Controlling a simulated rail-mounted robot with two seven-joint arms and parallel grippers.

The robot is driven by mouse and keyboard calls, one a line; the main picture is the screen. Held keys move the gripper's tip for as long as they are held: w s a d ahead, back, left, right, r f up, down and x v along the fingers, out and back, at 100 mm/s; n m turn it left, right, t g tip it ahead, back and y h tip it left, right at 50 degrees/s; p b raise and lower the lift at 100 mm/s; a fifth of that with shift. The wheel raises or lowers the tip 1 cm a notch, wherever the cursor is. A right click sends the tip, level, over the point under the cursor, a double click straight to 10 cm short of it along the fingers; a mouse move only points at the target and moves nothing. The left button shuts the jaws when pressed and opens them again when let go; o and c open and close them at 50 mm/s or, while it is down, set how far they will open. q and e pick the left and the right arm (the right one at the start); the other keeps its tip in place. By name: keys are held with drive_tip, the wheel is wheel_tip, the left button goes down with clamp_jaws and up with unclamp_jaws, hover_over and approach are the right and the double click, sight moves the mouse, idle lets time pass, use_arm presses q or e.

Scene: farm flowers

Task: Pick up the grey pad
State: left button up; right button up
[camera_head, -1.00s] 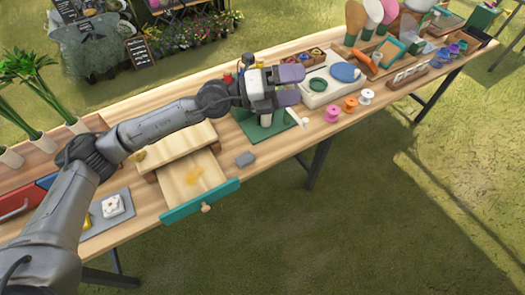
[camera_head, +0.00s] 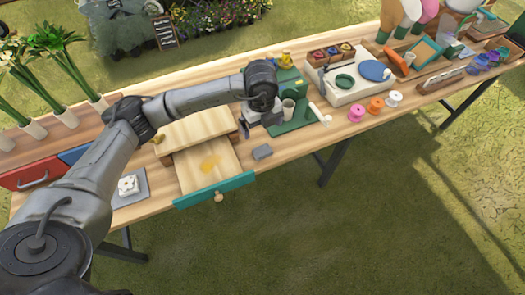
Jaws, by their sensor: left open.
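A small grey pad (camera_head: 262,152) lies flat on the wooden table, just right of the open drawer (camera_head: 207,168) and near the table's front edge. A larger flat grey mat (camera_head: 138,196) lies left of the drawer, with a white item on it. My left gripper (camera_head: 261,127) is open, a little behind and above the small pad, and apart from it in the picture. Its fingers are partly hidden by the wrist. My right gripper is not in view.
A green stand (camera_head: 298,118) with a cup (camera_head: 288,108) is close to the gripper's right. The teal drawer front (camera_head: 214,190) juts past the table edge. Spools (camera_head: 375,104) and a white board (camera_head: 345,92) are further right. Flowers in pots stand at far left.

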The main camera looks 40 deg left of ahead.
use_arm(q)
drive_tip(key=b, duration=0.2)
hover_over(262, 150)
wheel_tip(262, 150, down, 8)
drive_tip(key=shift+s+f, duration=0.1)
drive_tip(key=shift+f, duration=0.1)
drive_tip(key=shift+d+f+b, duration=0.1)
drive_tip(key=shift+f+b, duration=0.45)
drive_tip(key=shift+f, duration=2.1)
drive_tip(key=shift+c, duration=0.2)
drive_tip(key=c, duration=1)
drive_tip(key=shift+o, duration=0.2)
drive_tip(key=shift+r, duration=0.15)
wheel_tip(262, 150, up, 4)
drive_tip(key=shift+f+p, duration=0.15)
drive_tip(key=shift+p, duration=0.5)
drive_tip(key=w+d+r+p, duration=0.2)
drive_tip(key=d+r, duration=0.5)
drive_tip(key=d, duration=0.4)
drive_tip(key=shift+w+d, duration=0.15)
drive_tip(key=shift+d, duration=0.05)
